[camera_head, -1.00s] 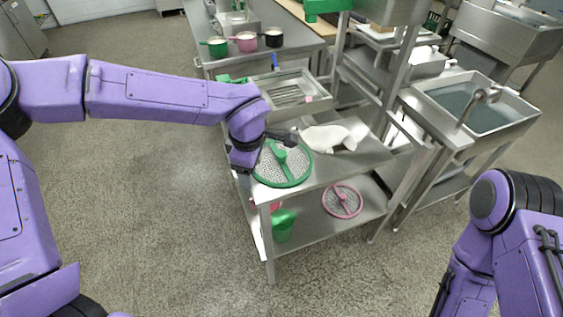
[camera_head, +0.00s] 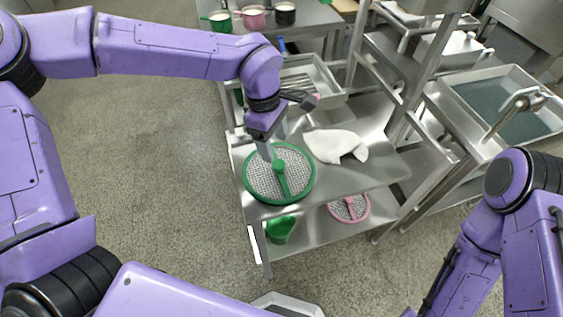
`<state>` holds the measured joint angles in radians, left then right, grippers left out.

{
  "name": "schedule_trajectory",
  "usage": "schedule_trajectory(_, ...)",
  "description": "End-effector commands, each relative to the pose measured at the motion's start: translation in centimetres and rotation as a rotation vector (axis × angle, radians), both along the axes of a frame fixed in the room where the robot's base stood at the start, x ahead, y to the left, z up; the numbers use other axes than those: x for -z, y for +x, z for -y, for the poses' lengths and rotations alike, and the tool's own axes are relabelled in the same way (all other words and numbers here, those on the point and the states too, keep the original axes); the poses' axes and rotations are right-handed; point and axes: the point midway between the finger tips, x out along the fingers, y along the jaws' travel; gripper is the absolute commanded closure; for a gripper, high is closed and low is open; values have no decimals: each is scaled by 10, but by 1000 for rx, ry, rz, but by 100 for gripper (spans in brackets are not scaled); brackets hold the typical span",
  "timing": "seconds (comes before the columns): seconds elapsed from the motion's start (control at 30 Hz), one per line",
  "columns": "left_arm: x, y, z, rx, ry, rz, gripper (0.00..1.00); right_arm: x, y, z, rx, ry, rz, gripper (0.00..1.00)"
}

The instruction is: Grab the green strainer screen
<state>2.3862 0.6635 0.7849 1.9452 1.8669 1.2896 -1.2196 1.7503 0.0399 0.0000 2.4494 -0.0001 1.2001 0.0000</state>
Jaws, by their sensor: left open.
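The green strainer screen (camera_head: 262,187) is a round grey mesh disc with a green rim and a green central handle bar. It lies flat on the upper shelf of the steel table (camera_head: 355,183), near its front left. My left gripper (camera_head: 267,155) points down over the far part of the screen, with its fingertips close to the hub of the handle. It is open; I cannot tell whether it touches the handle. My right arm (camera_head: 475,240) is at the right edge, and its gripper is out of the picture.
A white cloth (camera_head: 335,145) lies right of the screen. A metal tray (camera_head: 312,80) stands behind. A pink strainer (camera_head: 350,208) and a green container (camera_head: 281,229) are on the lower shelf. A sink (camera_head: 505,105) stands at the right. Open floor lies to the left.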

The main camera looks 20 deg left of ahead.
Motion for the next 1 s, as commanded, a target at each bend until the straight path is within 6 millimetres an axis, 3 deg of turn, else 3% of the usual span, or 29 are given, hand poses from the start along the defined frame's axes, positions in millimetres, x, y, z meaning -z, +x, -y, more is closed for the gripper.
schedule_trajectory(0.43,70,0,9,12,3,-2,35,-6,0,0,0,0,-1,57)
schedule_trajectory(0.73,78,0,9,9,1,1,35,-6,0,0,0,0,-1,57)
schedule_trajectory(0.93,78,0,9,8,1,1,100,-6,0,0,0,1,-1,57)
schedule_trajectory(1.0,77,0,9,8,1,1,100,-6,0,0,0,1,-1,57)
